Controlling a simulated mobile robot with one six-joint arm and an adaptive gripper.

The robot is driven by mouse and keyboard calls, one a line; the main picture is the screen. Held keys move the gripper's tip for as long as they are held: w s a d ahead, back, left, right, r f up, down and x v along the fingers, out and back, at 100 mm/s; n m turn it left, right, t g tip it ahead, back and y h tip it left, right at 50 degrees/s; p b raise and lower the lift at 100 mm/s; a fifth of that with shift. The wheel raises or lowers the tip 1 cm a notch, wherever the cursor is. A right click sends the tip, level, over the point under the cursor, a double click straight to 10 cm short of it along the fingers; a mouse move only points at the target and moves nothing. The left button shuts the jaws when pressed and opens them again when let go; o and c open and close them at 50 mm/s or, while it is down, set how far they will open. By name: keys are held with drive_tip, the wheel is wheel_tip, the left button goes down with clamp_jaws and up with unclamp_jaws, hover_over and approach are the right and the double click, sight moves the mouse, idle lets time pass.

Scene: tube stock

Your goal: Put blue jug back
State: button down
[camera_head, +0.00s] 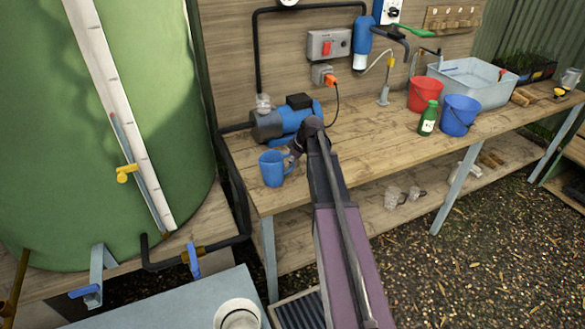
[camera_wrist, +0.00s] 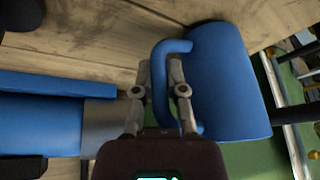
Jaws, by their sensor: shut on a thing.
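The blue jug (camera_head: 272,169) is at the left end of the wooden workbench in the head view, upright and near the front edge. It also shows in the wrist view (camera_wrist: 228,85), with its handle toward my gripper. My gripper (camera_head: 298,150) is at the jug's right side. In the wrist view my gripper's fingers (camera_wrist: 162,95) are shut on the jug's handle. I cannot tell whether the jug's base touches the bench top.
A blue pump (camera_head: 285,122) stands on the wooden bench (camera_head: 380,149) just behind the jug. A green bottle (camera_head: 429,118), a red bucket (camera_head: 424,94) and a blue bucket (camera_head: 459,115) stand to the right. A large green tank (camera_head: 60,130) is at left. The bench middle is clear.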

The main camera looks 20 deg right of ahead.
drive_tip(key=shift+f, duration=0.45)
drive_tip(key=c, duration=0.7)
unclamp_jaws()
drive_tip(key=shift+r, duration=0.2)
drive_tip(key=p+v, duration=1)
drive_tip(key=v, duration=0.1)
drive_tip(key=shift+s+d+r+p, duration=0.1)
drive_tip(key=shift+s+r+p, duration=0.05)
drive_tip(key=shift+r+p, duration=0.25)
idle(0.3)
